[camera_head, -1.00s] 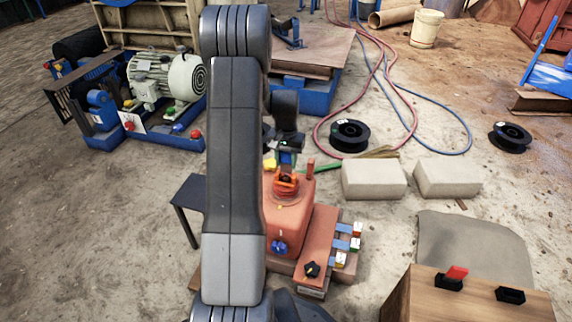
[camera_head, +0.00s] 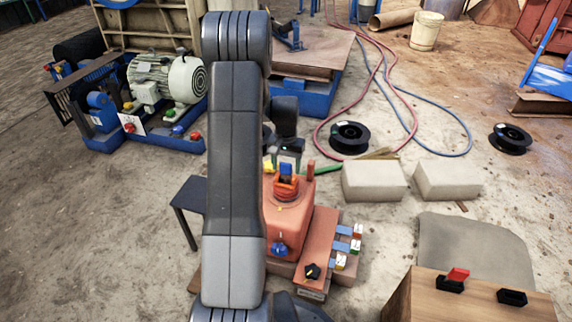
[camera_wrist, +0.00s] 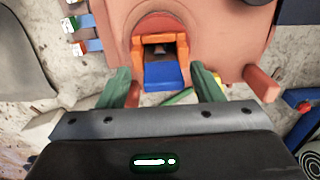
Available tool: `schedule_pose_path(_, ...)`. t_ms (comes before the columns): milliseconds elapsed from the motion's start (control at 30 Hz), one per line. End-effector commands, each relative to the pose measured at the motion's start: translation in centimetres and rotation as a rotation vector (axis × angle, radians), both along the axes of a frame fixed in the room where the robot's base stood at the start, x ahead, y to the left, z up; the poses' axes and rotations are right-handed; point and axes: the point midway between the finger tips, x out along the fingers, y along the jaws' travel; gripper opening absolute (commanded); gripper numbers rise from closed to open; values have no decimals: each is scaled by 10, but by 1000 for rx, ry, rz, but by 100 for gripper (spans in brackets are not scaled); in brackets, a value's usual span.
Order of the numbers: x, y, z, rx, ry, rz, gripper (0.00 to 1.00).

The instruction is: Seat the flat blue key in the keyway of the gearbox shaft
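The flat blue key (camera_wrist: 166,76) lies at the open near end of an orange U-shaped seat (camera_wrist: 138,50) on the gearbox shaft. It also shows in the head view (camera_head: 286,168), standing above the orange ring on the red gearbox (camera_head: 286,222). How deep it sits in the keyway cannot be told. My gripper (camera_wrist: 163,82) has its two green fingers spread on either side of the key, with visible gaps. In the head view my gripper is small and partly hidden behind the shaft top and my arm.
A red block (camera_head: 318,245) with a black knob and several coloured tabs stands right of the gearbox. Pale blocks (camera_head: 374,181) lie behind on the right. A wooden box (camera_head: 470,300) with black holders is at front right. A small dark table (camera_head: 190,192) stands left.

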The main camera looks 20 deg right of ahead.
Motion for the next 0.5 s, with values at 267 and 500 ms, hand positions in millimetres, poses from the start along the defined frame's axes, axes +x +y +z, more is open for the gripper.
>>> schedule_pose_path(267,0,0,7,-1,-1,0,60)
schedule_pose_path(500,1,0,53,-1,-3,0,60)
